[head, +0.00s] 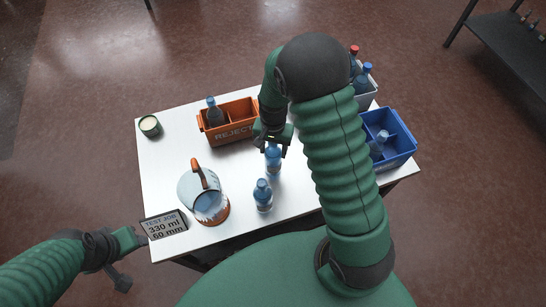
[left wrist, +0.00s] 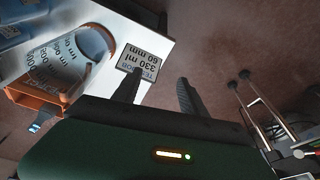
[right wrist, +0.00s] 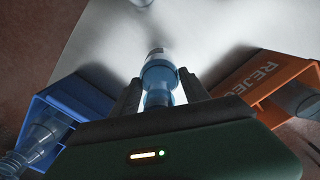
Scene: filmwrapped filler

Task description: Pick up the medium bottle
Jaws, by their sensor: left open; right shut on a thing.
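A blue-capped clear bottle (head: 273,160) is held between the fingers of my right gripper (head: 272,142), which is shut on it; I cannot tell whether its base touches the table. It also shows upright between the fingers in the right wrist view (right wrist: 160,80). A second blue-capped bottle (head: 263,196) stands on the table nearer to me. Which one is the medium bottle is not plain from size alone. My left gripper (head: 130,262) is open and empty off the table's near-left corner; its spread fingers show in the left wrist view (left wrist: 157,92).
The white table (head: 170,150) holds an orange REJECT crate (head: 237,134) with a dark bottle, a blue crate (head: 405,150) with clear bottles, and a grey bin (head: 368,101) with bottles.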

